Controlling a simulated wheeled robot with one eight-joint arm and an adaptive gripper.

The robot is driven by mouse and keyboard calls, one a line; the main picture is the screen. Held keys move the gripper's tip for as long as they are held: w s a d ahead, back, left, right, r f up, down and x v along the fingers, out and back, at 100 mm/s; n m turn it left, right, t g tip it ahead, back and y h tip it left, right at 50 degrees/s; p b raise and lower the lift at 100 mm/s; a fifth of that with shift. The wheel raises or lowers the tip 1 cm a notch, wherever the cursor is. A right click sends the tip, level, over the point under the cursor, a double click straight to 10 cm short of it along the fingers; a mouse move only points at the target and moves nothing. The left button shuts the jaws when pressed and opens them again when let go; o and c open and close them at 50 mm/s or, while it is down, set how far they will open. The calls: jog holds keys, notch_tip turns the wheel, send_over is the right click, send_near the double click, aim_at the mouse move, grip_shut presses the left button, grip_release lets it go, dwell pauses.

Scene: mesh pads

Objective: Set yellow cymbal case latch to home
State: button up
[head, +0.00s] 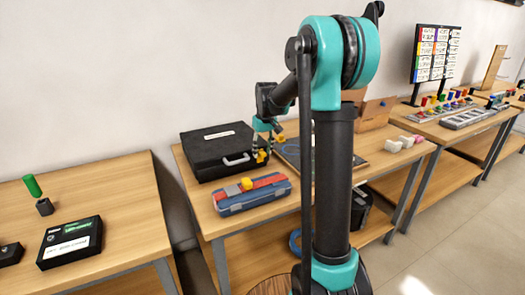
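A black case (210,160) with a white label on its lid and a pale handle on its front lies at the back left of the middle table. A small yellow piece (262,156) shows at the case's right front edge; it may be the latch, but its setting is too small to read. My gripper (267,143) is at the case's right end, close to this yellow piece. I cannot tell whether they touch. The fingers are small and partly merge with the things behind, so their opening is unclear.
A blue and red box (262,198) with a yellow knob (246,184) lies in front of the case. White and pink blocks (400,143) and a cardboard box (375,113) are at the right. A black box (72,242) lies on the left table. My arm hides the table's middle.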

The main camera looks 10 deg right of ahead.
notch_tip(320, 180, up, 12)
jog(key=s, duration=0.1)
jog(key=shift+s+d, duration=0.25)
dwell(0.4)
